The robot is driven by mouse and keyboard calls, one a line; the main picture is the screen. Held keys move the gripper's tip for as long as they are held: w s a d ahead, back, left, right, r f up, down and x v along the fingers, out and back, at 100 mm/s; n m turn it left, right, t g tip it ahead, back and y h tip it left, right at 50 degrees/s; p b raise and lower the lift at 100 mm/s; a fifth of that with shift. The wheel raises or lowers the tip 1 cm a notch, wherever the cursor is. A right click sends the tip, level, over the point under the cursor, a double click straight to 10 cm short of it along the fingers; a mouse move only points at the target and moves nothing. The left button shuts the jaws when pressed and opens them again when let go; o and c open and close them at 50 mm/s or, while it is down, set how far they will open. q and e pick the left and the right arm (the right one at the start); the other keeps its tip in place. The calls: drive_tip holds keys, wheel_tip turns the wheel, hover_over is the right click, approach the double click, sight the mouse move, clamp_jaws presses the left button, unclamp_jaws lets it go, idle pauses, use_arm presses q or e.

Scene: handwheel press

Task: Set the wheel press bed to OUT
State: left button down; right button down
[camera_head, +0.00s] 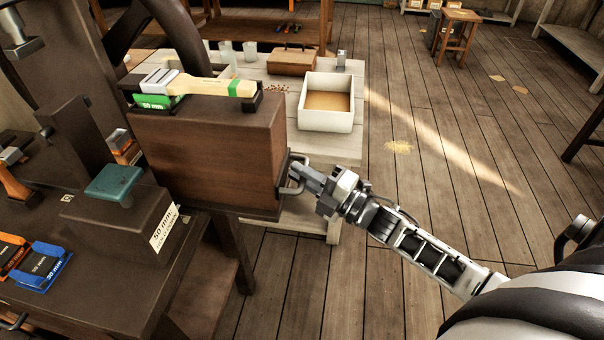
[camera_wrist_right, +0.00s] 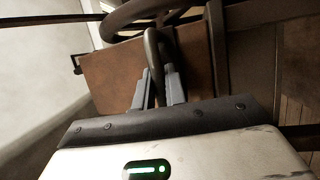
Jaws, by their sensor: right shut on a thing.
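The press bed (camera_head: 215,150) is a brown wooden block with dark edges, standing out to the right of the dark press frame (camera_head: 65,70). A metal loop handle (camera_head: 291,178) is fixed to its right end. My right gripper (camera_head: 299,175) is shut on this handle; the right wrist view shows the two fingers (camera_wrist_right: 157,90) on either side of the handle bar (camera_wrist_right: 152,50). Part of the handwheel (camera_head: 165,30) shows at the top left. My left gripper is not in view.
A pale table (camera_head: 330,165) with a white sand-filled box (camera_head: 327,100) stands behind the bed. A brush (camera_head: 205,85) and a green-labelled block (camera_head: 155,101) lie on the bed. A dark block tagged 50 mm (camera_head: 125,215) sits on the bench at left. Floor at right is mostly clear.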

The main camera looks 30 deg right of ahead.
drive_tip(key=c, duration=1.7)
unclamp_jaws()
drive_tip(key=shift+s+d+f, duration=0.1)
drive_tip(key=shift+d, duration=0.1)
drive_tip(key=shift+c, duration=0.2)
drive_tip(key=shift+o, duration=1.4)
drive_tip(key=shift+s+d, duration=0.1)
drive_tip(key=shift+s, duration=0.05)
drive_tip(key=b+v, duration=0.1)
drive_tip(key=v, duration=1.4)
drive_tip(key=shift+s+d+b, duration=0.15)
drive_tip(key=shift+s+b, duration=0.15)
drive_tip(key=shift+s, duration=0.05)
drive_tip(key=s+a+f+m+g+h, duration=0.1)
drive_tip(key=a+f+m+g+h, duration=0.1)
drive_tip(key=a+m, duration=0.7)
drive_tip(key=s+a+f+m+g+h, duration=0.2)
drive_tip(key=a+f+m+g, duration=0.3)
drive_tip(key=a+m, duration=0.5)
drive_tip(key=shift+s+a+f+m+h, duration=0.2)
drive_tip(key=shift+a+f+m+h, duration=0.1)
drive_tip(key=shift+f+m+h, duration=0.4)
